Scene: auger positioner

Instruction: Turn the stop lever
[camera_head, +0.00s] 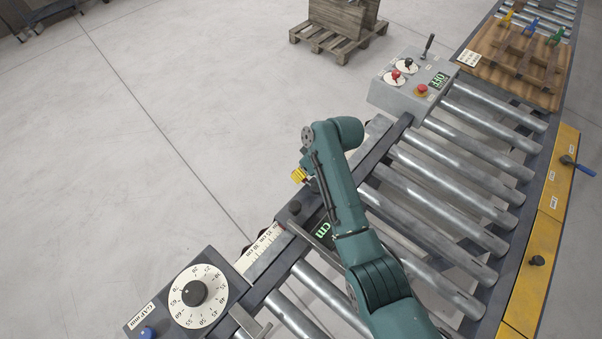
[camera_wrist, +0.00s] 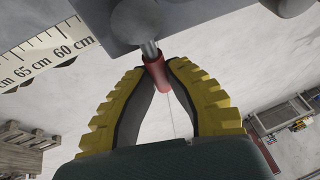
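The stop lever (camera_wrist: 155,74) shows in the wrist view as a metal rod with a red grip, sticking out from a grey housing (camera_wrist: 160,18). My gripper (camera_wrist: 158,68) has yellow ribbed fingers with dark inner pads. Its fingertips close in on both sides of the red grip and appear to touch it. In the head view my gripper (camera_head: 299,175) shows only as a small yellow patch beside the rail, mostly behind my arm. The lever is hidden there. The stop carriage (camera_head: 292,211) with a dark knob and a green display is partly covered by my arm.
A ruler scale (camera_head: 262,243) runs along the rail to a box with a round dial (camera_head: 199,296). A grey control box (camera_head: 408,84) with a red button stands at the far end. Metal rollers (camera_head: 450,180) lie right of my arm.

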